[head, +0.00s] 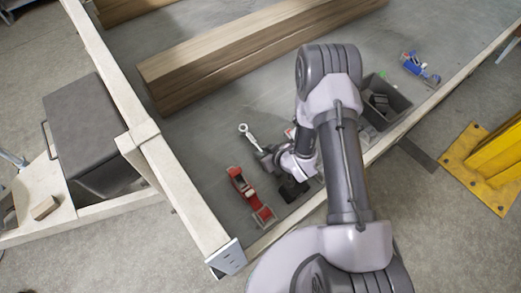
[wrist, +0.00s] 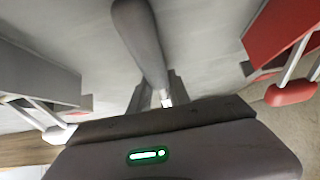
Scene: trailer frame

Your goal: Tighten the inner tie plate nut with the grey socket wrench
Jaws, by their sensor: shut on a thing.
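My gripper (head: 267,160) is low over the grey trailer floor. It is shut on the grey socket wrench (head: 246,134), whose pale ring-shaped end sticks out up and to the left. In the wrist view, a grey handle (wrist: 142,38) runs down between the jaws (wrist: 158,98), and its lower end is hidden by the gripper body. I cannot tell whether the wrench touches the floor. A metal plate (head: 228,259) sits at the near corner of the white frame. I cannot make out the inner tie plate nut in either view.
A red ratchet tool (head: 243,188) lies just left of my gripper; red parts also show in the wrist view (wrist: 290,35). A grey bin (head: 390,112) and a blue tool (head: 413,65) are to the right. Timber beams (head: 240,50) lie behind. The white frame rail (head: 185,195) borders the left.

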